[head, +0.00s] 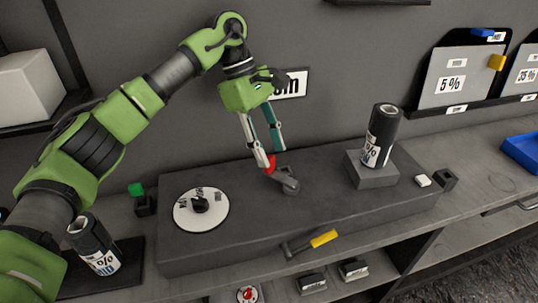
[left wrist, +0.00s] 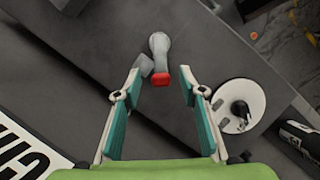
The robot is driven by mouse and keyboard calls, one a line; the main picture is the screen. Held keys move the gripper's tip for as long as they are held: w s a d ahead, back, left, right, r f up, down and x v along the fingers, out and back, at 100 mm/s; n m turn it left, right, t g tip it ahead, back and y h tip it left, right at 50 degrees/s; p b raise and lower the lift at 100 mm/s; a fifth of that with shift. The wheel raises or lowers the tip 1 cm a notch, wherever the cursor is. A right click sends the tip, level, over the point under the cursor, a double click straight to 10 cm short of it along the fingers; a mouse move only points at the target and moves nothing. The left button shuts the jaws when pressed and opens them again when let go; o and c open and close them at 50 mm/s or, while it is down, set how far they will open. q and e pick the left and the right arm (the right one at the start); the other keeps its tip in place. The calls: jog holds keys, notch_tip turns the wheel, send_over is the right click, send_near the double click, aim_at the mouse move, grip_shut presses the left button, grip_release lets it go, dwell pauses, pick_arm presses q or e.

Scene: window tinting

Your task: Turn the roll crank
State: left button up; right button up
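A grey crank with a yellow handle (head: 323,238) sticks out from the front face of the long dark block (head: 240,235). A grey lever with a red tip (head: 287,181) stands on top of the block; it also shows in the left wrist view (left wrist: 160,60). No label shows which of them is the roll crank. My left gripper (head: 271,159) is above the block, fingers pointing down, at the red-tipped lever. In the left wrist view its fingers (left wrist: 158,88) are spread apart, with the red tip in line between the fingertips. My right gripper is out of view.
A white dial with a black knob (head: 201,209) lies on the block's left part. A dark roll (head: 381,135) stands on a raised grey pad at right, another roll (head: 93,243) at far left. A green button (head: 136,189) and blue tray (head: 522,150) flank the block.

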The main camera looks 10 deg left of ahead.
pick_arm(q)
notch_tip(320, 180, up, 7)
jog(key=shift+r, duration=0.1)
